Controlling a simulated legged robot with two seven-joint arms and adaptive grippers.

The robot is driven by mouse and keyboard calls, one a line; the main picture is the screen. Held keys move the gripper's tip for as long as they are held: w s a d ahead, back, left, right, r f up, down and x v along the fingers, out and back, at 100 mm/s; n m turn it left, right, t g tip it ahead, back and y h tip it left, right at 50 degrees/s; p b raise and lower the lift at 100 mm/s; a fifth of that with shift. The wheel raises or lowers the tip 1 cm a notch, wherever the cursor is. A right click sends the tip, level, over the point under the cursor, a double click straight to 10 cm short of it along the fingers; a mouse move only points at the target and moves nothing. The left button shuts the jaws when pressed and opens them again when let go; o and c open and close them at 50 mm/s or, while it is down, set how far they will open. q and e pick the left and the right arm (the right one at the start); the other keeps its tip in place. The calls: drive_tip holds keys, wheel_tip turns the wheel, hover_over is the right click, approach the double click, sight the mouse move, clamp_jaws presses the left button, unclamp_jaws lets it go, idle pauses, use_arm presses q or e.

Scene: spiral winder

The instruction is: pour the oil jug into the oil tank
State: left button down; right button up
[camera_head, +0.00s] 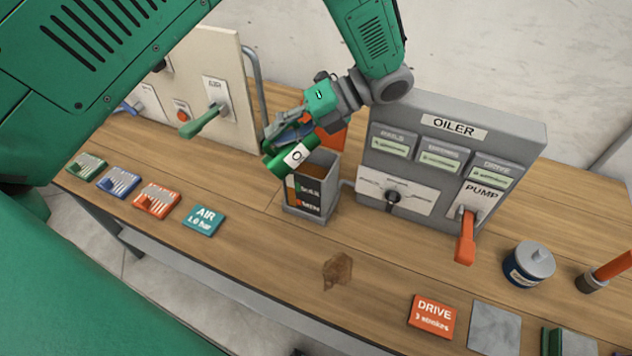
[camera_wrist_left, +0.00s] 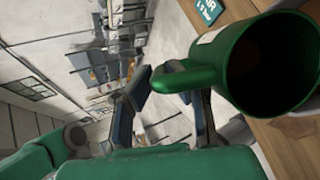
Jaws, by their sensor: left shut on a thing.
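The green oil jug (camera_head: 292,157) has a white label and is tilted in the head view, beside and over the rim of the oil tank. The oil tank (camera_head: 312,202) is a grey open box with a dark labelled front and brown inside. My left gripper (camera_head: 284,136) is shut on the jug's handle. In the left wrist view the jug (camera_wrist_left: 222,62) shows its open dark mouth and its handle (camera_wrist_left: 180,77) between my fingers (camera_wrist_left: 165,98). Whether oil is flowing out cannot be seen. My right gripper is not in view.
The grey OILER panel (camera_head: 455,140) with an orange pump lever (camera_head: 466,238) stands right of the tank. A cream AIR panel (camera_head: 205,90) with a green lever (camera_head: 203,122) stands left. A blue can (camera_head: 529,264) is at right. A brown stain (camera_head: 338,271) marks the bare bench front.

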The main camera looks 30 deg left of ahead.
use_arm(q)
drive_tip(key=shift+s+a, duration=0.25)
drive_tip(key=shift+s, duration=0.05)
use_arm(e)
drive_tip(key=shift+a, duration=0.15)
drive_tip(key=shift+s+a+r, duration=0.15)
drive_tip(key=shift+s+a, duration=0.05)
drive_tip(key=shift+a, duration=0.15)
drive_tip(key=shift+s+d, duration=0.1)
use_arm(q)
drive_tip(key=s+t, duration=0.1)
drive_tip(key=s+a+r+t+h, duration=0.1)
drive_tip(key=s, duration=0.1)
drive_tip(key=s+n+t+h, duration=0.1)
drive_tip(key=shift+s+a+r, duration=0.25)
drive_tip(key=shift+a+r, duration=0.05)
drive_tip(key=shift+r, duration=0.1)
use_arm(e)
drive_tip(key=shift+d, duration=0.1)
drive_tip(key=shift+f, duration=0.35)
use_arm(q)
drive_tip(key=t+h, duration=0.2)
drive_tip(key=t, duration=0.1)
drive_tip(key=shift+a+f+n+t, duration=0.15)
drive_tip(key=shift+f+n+t, duration=0.15)
drive_tip(key=shift+n, duration=0.1)
drive_tip(key=shift+w, duration=0.15)
